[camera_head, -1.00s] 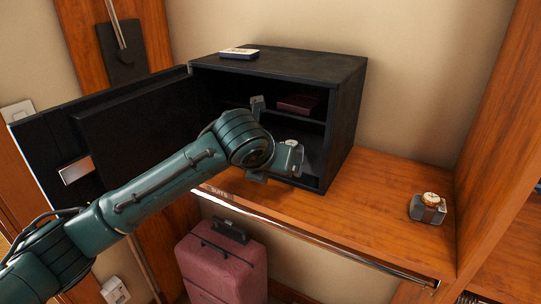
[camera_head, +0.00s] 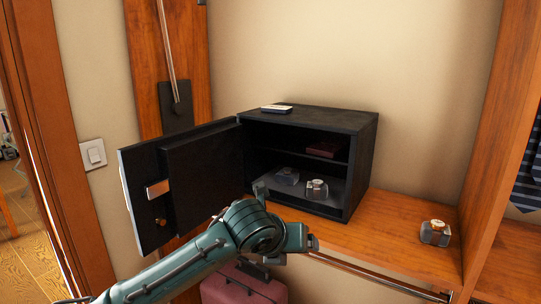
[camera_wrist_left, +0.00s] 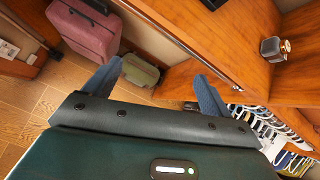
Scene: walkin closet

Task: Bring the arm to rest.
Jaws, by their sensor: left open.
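My left arm comes in from the lower left in the head view. Its wrist, in a dark teal shell, is in front of and below the open safe (camera_head: 366,150), with the gripper end near the shelf's front edge. In the left wrist view, my left gripper (camera_wrist_left: 160,72) is open, with two blue-grey fingers wide apart and nothing between them. My right gripper is not in view.
The safe door (camera_head: 180,185) stands open to the left. Inside are two watch-like items on cushions (camera_head: 317,190) and a dark red item (camera_head: 323,149). Another watch (camera_head: 435,232) sits on the shelf (camera_head: 400,235). A rail and pink suitcase (camera_wrist_left: 84,32) are below.

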